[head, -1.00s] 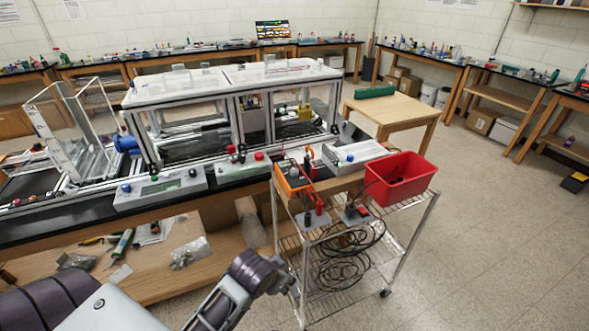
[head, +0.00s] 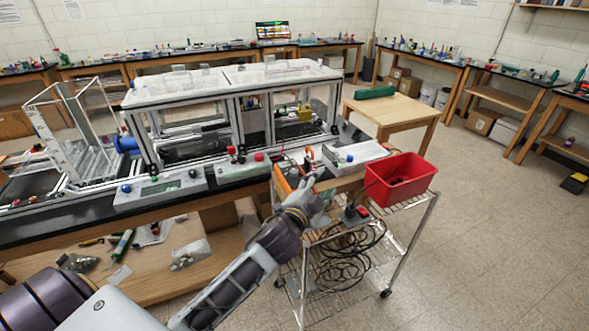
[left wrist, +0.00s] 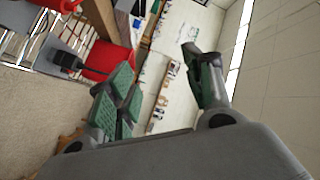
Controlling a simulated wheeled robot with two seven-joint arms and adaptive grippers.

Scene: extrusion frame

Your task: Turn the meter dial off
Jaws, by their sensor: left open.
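The orange meter (head: 281,181) stands at the near end of the bench, by the wire cart. In the head view my left gripper (head: 308,186) is in front of its right side and hides most of its face; the dial cannot be made out. I cannot tell whether the gripper touches the meter. In the left wrist view the two green-padded fingers of my left gripper (left wrist: 160,82) are spread apart with nothing between them. The meter is not clearly seen in that view. My right gripper is not in view.
A red bin (head: 402,178) sits on the wire cart (head: 400,238), right of the gripper; it also shows in the left wrist view (left wrist: 110,62). Black cables (head: 345,262) lie coiled on the cart. Control boxes (head: 160,188) line the bench edge.

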